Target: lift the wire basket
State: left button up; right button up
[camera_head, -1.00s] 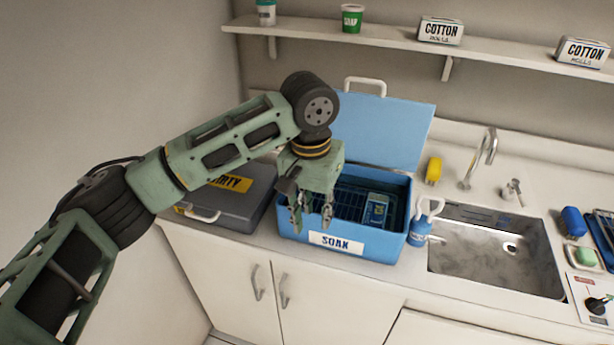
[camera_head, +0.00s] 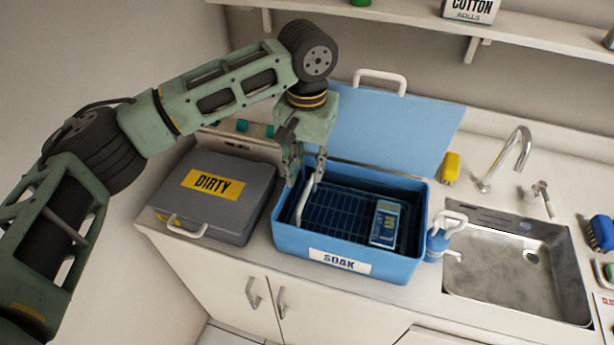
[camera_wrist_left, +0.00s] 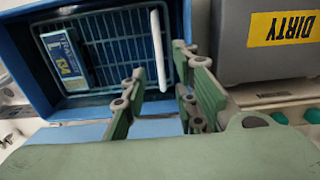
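The wire basket (camera_head: 340,208) is a dark blue wire grid inside the blue SOAK bin (camera_head: 290,240). Its white handle (camera_head: 305,203) stands up at the basket's left side. In the left wrist view the basket (camera_wrist_left: 118,38) and the handle (camera_wrist_left: 159,55) show too. A blue labelled box (camera_head: 386,222) sits in the basket's right part. My left gripper (camera_head: 305,170) is open over the bin's left rear part, close to the handle. In the left wrist view, the handle appears between the open fingertips (camera_wrist_left: 160,72); I cannot tell whether they touch it. My right gripper is out of view.
A grey DIRTY case (camera_head: 215,195) stands left of the bin. The bin's raised lid (camera_head: 395,125) is behind it. A shelf (camera_head: 420,32) runs above.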

aim_at(307, 192)
pick_arm(q)
jog(key=shift+s+f+p, duration=0.15)
jog(key=shift+s+f, duration=0.05)
jog(key=shift+f, duration=0.45)
jog(key=shift+s+f+p, duration=0.15)
jog(key=shift+s+f, duration=0.05)
jog(key=shift+f, duration=0.4)
jog(key=shift+w+f, duration=0.2)
jog(key=shift+f, duration=0.9)
jog(key=shift+w+f, duration=0.1)
jog(key=shift+f, duration=0.2)
grip_shut()
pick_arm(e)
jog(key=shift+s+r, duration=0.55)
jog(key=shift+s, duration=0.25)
